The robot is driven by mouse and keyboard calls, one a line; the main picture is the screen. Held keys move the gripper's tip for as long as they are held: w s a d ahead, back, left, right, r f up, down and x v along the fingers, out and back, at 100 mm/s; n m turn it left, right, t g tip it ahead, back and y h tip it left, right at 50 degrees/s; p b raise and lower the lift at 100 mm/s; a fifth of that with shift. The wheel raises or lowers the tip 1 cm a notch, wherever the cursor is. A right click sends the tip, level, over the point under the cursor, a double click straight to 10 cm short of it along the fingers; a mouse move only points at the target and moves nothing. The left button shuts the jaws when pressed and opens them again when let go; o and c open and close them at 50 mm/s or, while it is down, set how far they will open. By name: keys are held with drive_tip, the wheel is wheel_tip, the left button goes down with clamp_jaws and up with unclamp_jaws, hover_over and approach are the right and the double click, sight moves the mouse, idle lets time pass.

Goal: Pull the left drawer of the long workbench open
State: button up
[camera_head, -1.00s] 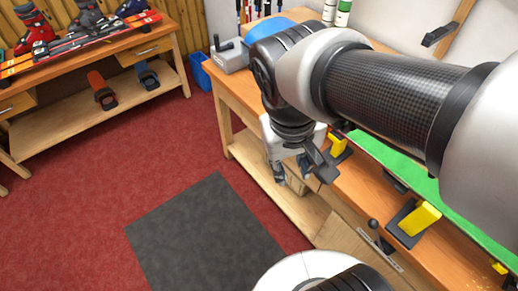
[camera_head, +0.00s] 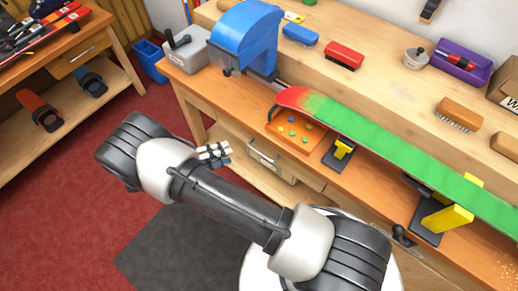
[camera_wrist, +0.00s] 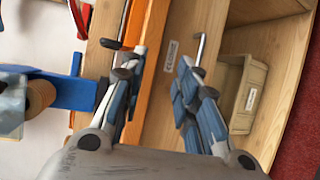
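The long workbench (camera_head: 345,172) runs from upper left to lower right in the head view. Its left drawer (camera_head: 236,133) has a metal bar handle (camera_head: 262,158) and looks shut. In the wrist view the drawer front (camera_wrist: 185,25) carries a small label, and the handle (camera_wrist: 200,48) stands out just beyond the right fingertip. My gripper (camera_head: 215,153) is in front of the bench, left of the handle in the head view. In the wrist view my gripper (camera_wrist: 162,62) has its fingers apart with nothing held between them. Contact with the handle cannot be told.
A green and red snowboard (camera_head: 400,140) lies along the bench above yellow-topped supports (camera_head: 447,217). A blue vise-like tool (camera_head: 245,38) and a grey box (camera_head: 188,50) stand at the left end. A bin (camera_wrist: 245,95) sits below the drawer. The floor mat (camera_head: 170,250) is clear.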

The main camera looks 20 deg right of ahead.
wheel_tip(320, 180, down, 8)
drive_tip(key=s+a+n+t+h, duration=0.1)
drive_tip(key=s+n+t+h, duration=0.1)
drive_tip(key=s+t, duration=0.15)
drive_tip(key=n+t, duration=0.2)
drive_tip(key=t, duration=0.4)
approach(260, 153)
drive_tip(key=shift+y, duration=0.4)
drive_tip(key=x, duration=0.9)
drive_tip(key=shift+w+d+r, duration=0.1)
drive_tip(key=shift+w+d, duration=0.05)
drive_tip(key=shift+d, duration=0.2)
drive_tip(key=shift+c, duration=0.4)
clamp_jaws()
